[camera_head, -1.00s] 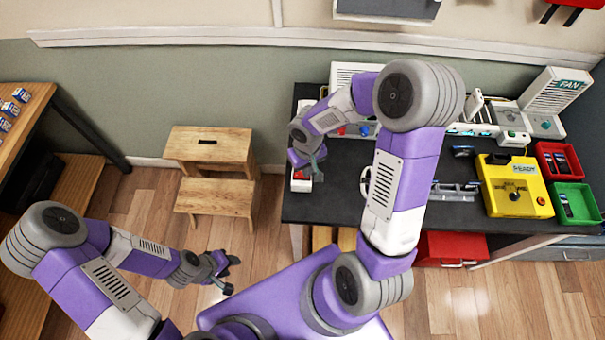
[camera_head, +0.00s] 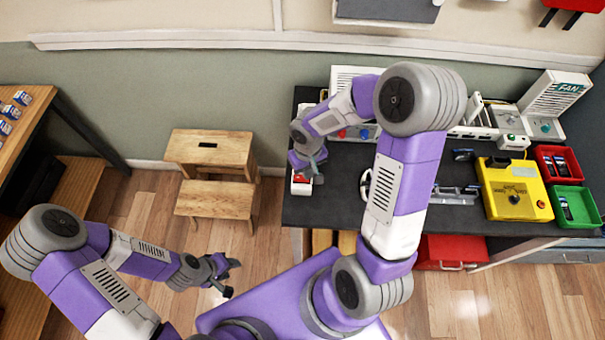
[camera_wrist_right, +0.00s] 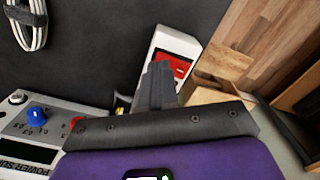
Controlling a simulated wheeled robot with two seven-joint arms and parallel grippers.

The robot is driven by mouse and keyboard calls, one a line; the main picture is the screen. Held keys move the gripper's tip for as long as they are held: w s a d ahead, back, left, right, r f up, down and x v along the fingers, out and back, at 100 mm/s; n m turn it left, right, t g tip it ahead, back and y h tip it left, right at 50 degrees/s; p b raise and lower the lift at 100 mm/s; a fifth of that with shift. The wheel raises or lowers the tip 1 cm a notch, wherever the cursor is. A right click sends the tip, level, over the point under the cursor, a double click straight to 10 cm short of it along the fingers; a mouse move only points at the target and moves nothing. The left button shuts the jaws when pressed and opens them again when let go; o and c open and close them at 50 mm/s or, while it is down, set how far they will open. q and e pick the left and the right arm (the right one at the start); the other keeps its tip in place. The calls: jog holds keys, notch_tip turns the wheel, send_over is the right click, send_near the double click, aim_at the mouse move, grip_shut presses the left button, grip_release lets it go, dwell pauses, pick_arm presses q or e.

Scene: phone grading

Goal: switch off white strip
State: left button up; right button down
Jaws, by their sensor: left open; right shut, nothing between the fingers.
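The white strip (camera_head: 301,188) with a red rocker switch lies at the left end of the dark table. In the right wrist view, the strip (camera_wrist_right: 180,40) runs behind my fingers, and its red switch (camera_wrist_right: 181,64) is partly hidden by them. My right gripper (camera_head: 318,170) is shut and empty, with its fingertips over or at the red switch; I cannot tell whether they touch. The switch's position is not readable. My left gripper (camera_head: 233,277) is open and empty, low above the floor, away from the table.
A power supply (camera_wrist_right: 40,122) with a blue knob stands beside the strip. A coiled white cable (camera_wrist_right: 32,25) lies on the table. A yellow device (camera_head: 514,188), red bin (camera_head: 545,152) and green bin (camera_head: 575,218) are at the right. A wooden step stool (camera_head: 210,150) stands left of the table.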

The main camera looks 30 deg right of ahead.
jog(key=shift+r+p, duration=1.55)
jog(key=shift+r, duration=0.95)
pick_arm(q)
notch_tip(320, 180, up, 3)
jog(key=shift+r, duration=0.2)
pick_arm(e)
jog(key=shift+f, duration=0.1)
